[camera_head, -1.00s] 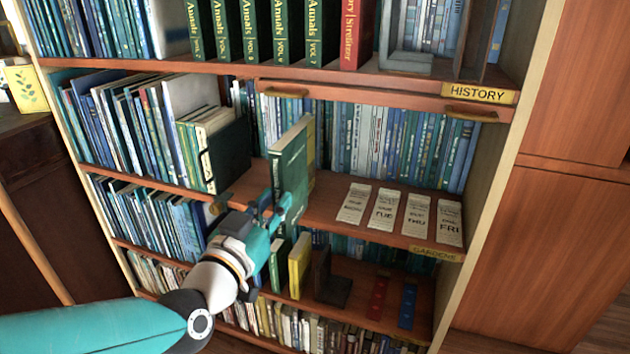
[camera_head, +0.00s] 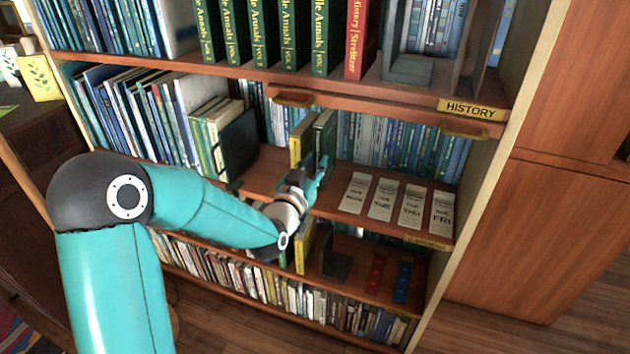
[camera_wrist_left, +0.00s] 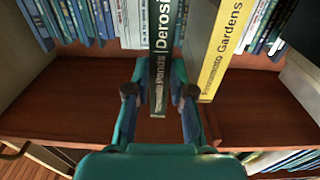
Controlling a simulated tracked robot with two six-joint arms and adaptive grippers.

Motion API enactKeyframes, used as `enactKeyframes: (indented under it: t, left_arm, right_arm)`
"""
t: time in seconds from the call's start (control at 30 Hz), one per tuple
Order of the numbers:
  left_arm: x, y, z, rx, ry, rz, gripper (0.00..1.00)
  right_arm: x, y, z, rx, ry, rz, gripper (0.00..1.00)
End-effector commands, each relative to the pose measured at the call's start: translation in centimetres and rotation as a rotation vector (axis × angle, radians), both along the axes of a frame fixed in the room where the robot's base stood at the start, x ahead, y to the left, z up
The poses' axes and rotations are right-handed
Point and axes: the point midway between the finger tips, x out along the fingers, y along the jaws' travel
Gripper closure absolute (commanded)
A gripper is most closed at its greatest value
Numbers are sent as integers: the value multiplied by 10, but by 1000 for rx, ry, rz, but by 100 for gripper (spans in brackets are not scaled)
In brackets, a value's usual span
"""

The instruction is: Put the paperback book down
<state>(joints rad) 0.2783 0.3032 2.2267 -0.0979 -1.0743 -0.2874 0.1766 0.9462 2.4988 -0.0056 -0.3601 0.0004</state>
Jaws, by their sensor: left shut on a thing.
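My left gripper (camera_head: 312,182) is shut on a dark green book (camera_head: 325,138), which I take to be the paperback. The book stands roughly upright over the middle shelf (camera_head: 262,170). In the left wrist view, the fingers (camera_wrist_left: 160,95) clasp both sides of its lettered spine (camera_wrist_left: 159,60). A yellow book (camera_head: 302,138) stands beside it, and shows in the wrist view with "Gardens" on its spine (camera_wrist_left: 222,45). I cannot tell whether the held book's lower edge touches the shelf. My right gripper is not in view.
Day-labelled cards (camera_head: 383,199) lie on the shelf to the right. A dark bookend (camera_head: 238,145) stands to the left, with bare board between it and the books. A row of blue books (camera_head: 400,145) lines the back. A drawer (camera_head: 380,108) hangs above.

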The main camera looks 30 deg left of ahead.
Motion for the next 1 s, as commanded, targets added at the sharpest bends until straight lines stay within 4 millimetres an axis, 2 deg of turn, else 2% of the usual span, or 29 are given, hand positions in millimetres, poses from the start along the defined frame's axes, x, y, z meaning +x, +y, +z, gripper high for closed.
enactKeyframes:
  t: [0.03,0.27,0.5,0.93,0.97,1.0]
  left_arm:
    - [0,0,-8,0,0,0,100]
    - [0,0,-22,1,-3,0,100]
    - [1,0,-53,-1,-1,0,100]
    - [3,1,-58,1,-5,0,100]
    - [3,1,-58,-1,-2,0,74]
    - [3,1,-57,-1,-2,0,68]
  right_arm:
    - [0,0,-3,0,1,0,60]
    - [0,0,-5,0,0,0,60]
    - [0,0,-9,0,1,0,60]
    - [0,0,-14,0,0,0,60]
    - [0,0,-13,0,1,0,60]
    - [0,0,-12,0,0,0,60]
